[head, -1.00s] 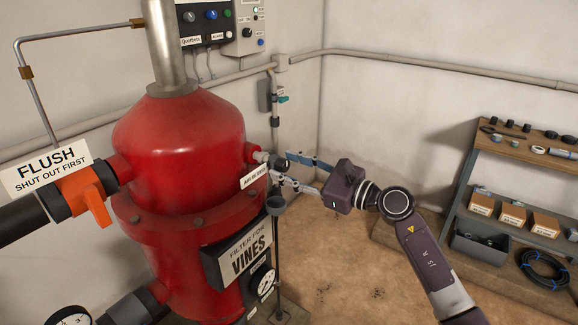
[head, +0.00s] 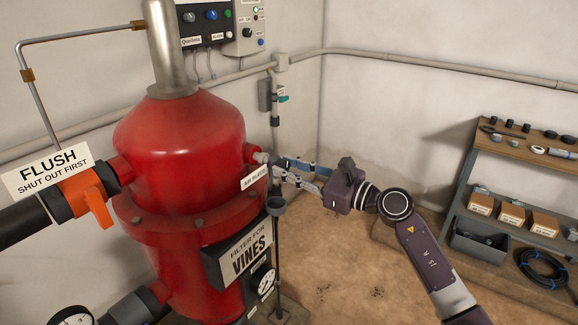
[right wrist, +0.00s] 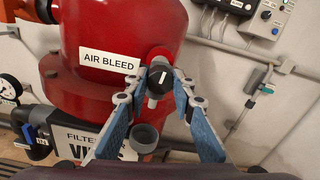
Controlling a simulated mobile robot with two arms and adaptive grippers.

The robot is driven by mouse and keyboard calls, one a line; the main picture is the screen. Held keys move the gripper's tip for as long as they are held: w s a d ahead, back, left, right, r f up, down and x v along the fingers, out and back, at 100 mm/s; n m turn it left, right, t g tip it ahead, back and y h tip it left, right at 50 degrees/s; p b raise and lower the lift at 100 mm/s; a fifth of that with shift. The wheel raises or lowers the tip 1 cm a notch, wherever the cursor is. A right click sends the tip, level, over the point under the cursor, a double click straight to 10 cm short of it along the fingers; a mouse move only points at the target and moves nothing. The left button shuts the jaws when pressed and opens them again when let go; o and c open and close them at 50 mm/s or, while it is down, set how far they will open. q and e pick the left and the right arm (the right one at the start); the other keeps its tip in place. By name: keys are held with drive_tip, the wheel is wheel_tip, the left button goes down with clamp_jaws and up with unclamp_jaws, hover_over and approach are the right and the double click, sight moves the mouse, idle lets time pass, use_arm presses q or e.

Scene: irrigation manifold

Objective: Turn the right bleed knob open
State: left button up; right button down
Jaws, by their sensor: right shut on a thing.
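The air bleed knob (right wrist: 157,77) is black with a white pointer line. In the right wrist view the line stands nearly upright, tilted slightly right. The knob sits on a small fitting on the right side of the red filter tank (head: 180,150), beside the "AIR BLEED" label (right wrist: 110,63). My right gripper (right wrist: 159,82) is shut on the knob, one blue-padded finger at each side. In the head view my right gripper (head: 273,168) reaches in from the right, and its fingers largely hide the knob. My left gripper is not in view.
A grey funnel cup (head: 276,204) on a drain pipe stands just below the knob. An orange flush handle (head: 90,197) is on the tank's left. A control box (head: 243,25) hangs on the wall behind. A shelf unit (head: 530,150) stands at the right. Floor between is clear.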

drive_tip(key=m+p, duration=0.2)
drive_tip(key=m, duration=0.2)
drive_tip(key=shift+r+p, duration=0.2)
drive_tip(key=shift+p, duration=0.2)
drive_tip(key=m+p, duration=0.3)
drive_tip(key=m, duration=0.2)
drive_tip(key=m+p, duration=0.3)
drive_tip(key=m, duration=0.1)
drive_tip(key=shift+d+f+m+p, duration=0.1)
drive_tip(key=shift+m+p, duration=0.8)
drive_tip(key=shift+m, duration=0.7)
drive_tip(key=c, duration=1.6)
unclamp_jaws()
drive_tip(key=shift+f, duration=0.1)
